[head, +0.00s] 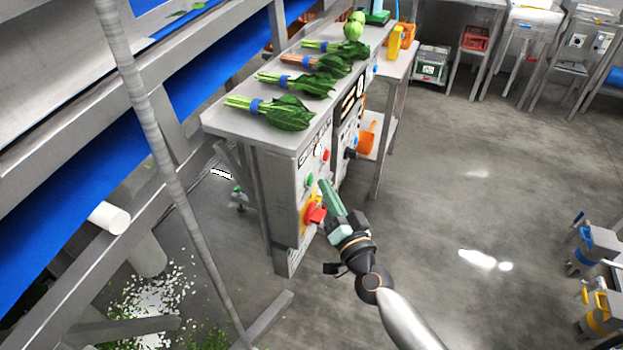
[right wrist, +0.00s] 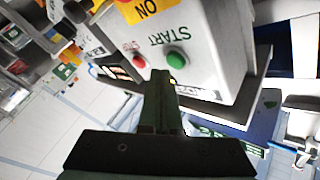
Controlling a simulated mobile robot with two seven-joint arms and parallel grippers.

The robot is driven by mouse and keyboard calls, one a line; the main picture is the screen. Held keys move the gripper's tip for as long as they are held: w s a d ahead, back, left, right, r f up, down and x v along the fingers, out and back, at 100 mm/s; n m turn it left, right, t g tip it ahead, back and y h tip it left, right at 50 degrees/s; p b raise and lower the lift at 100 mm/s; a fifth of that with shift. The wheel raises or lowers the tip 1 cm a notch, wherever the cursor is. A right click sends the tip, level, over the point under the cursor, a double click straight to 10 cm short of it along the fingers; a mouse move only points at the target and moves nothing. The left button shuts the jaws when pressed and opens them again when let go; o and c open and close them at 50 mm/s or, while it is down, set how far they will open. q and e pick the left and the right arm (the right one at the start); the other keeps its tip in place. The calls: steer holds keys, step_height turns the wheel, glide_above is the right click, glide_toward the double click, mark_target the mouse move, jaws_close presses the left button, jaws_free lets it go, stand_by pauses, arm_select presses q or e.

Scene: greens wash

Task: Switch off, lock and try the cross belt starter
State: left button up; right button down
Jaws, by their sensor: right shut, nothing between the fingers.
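The starter box (head: 284,190) stands under the end of a steel bench. Its front carries a red switch handle (head: 315,214) on a yellow plate, with a green button (head: 309,181) above. The right wrist view, upside down, shows the green START button (right wrist: 177,60), the red STOP button (right wrist: 139,62) and the yellow plate (right wrist: 145,10) marked ON. My right gripper (head: 326,186) is shut and empty, its fingertips close in front of the panel near the green button. Contact cannot be told. My left gripper is out of view. I cannot make out a lock.
Bunched greens (head: 272,112) lie on the bench top (head: 220,119). A blue conveyor belt (head: 180,97) runs along the left, with spilled bits on the floor below. An orange scoop (head: 367,138) hangs beyond the panels.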

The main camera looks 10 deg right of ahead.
steer(key=shift+s+d, duration=0.75)
steer(key=shift+d, duration=0.3)
steer(key=shift+s+d, duration=0.7)
steer(key=shift+d, duration=0.35)
steer(key=s+f+n+g+p, duration=0.2)
steer(key=s+f+g, duration=0.3)
steer(key=s+f, duration=0.4)
steer(key=s+f+n+g+h+p, duration=0.1)
steer(key=s+f+n+g, duration=0.4)
steer(key=s+f, duration=0.5)
steer(key=s+p, duration=0.1)
steer(key=s, duration=0.3)
steer(key=shift+s+h, duration=0.3)
steer(key=shift+s, duration=0.05)
